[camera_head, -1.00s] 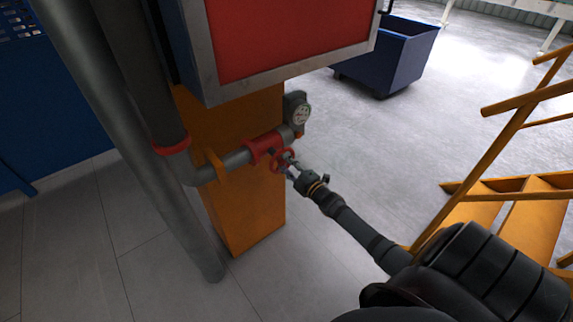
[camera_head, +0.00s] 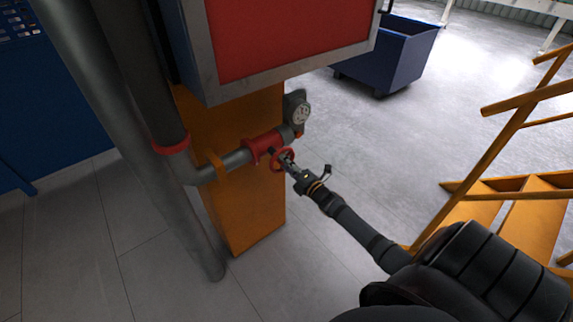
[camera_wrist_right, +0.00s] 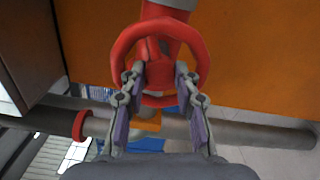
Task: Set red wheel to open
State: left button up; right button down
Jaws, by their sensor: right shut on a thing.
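The red wheel (camera_head: 282,160) sits on a red valve body (camera_head: 264,147) on a grey pipe in front of an orange column. My right gripper (camera_head: 290,166) reaches it from the lower right. In the right wrist view the red wheel (camera_wrist_right: 160,62) fills the upper middle. There the fingers of my right gripper (camera_wrist_right: 160,85) stand on both sides of the wheel's hub, inside the lower part of its rim. The gripper is shut on the wheel. The exact contact of the fingertips is hard to see. My left gripper is not in view.
Yellow stairs (camera_head: 510,205) are at the right. A blue bin (camera_head: 395,55) stands behind. Grey vertical pipes (camera_head: 150,90) run at the left.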

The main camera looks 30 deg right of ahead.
jog(key=shift+f, duration=0.15)
jog(key=c, duration=1.3)
grip_release()
jog(key=s, duration=0.8)
jog(key=s+d, duration=0.1)
jog(key=s, duration=0.3)
